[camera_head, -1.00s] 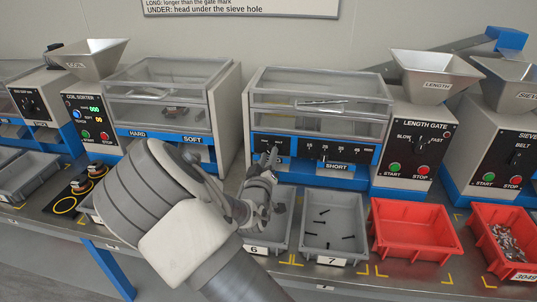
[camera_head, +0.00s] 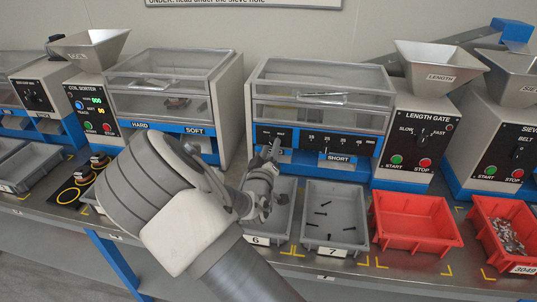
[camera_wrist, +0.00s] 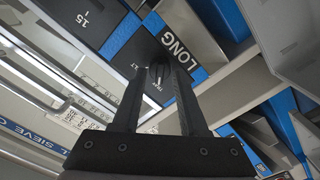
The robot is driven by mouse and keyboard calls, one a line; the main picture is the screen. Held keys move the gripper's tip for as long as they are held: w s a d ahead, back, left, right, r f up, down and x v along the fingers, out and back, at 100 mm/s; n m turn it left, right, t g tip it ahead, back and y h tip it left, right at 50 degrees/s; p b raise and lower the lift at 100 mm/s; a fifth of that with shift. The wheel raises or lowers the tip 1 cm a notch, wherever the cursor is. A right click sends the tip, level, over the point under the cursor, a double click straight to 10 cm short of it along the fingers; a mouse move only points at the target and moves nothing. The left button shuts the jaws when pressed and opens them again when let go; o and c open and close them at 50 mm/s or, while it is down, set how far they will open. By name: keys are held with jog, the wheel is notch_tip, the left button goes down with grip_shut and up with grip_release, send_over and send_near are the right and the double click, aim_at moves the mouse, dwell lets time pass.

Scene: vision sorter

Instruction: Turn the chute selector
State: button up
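The chute selector shows in the wrist view as a small black knob (camera_wrist: 158,73) on a black panel, beside a blue LONG label (camera_wrist: 179,48). My gripper (camera_wrist: 161,72) is open, with one dark finger on each side of the knob in this view. Gaps show between knob and fingers; I cannot tell how far the tips are from the panel.
A SHORT label (camera_head: 338,158) is right of my gripper. The length gate control box (camera_head: 428,140) stands farther right. Below are a grey bin marked 7 (camera_head: 345,239) with black pieces, an empty red bin (camera_head: 412,246) and a red bin of metal parts (camera_head: 478,226).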

jog(key=s+a+p, duration=0.2)
jog(key=s+a, duration=0.1)
jog(key=s, duration=1.4)
jog(key=shift+a, duration=0.15)
jog(key=shift+f, duration=0.1)
jog(key=s+d+r+m+g+y, duration=0.5)
jog(key=r+g+y, duration=0.2)
jog(key=r+g, duration=0.3)
jog(key=s+d+r+g+h, duration=0.25)
jog(key=s+d+r, duration=0.35)
jog(key=s+d, duration=0.6)
notch_tip(320, 180, up, 13)
jog(key=s+m+h+p, duration=0.1)
jog(key=s+p, duration=0.1)
jog(key=p, duration=1)
jog(key=shift+s+a+p, duration=0.2)
jog(key=shift+a+p, duration=0.1)
jog(key=shift+p, duration=0.1)
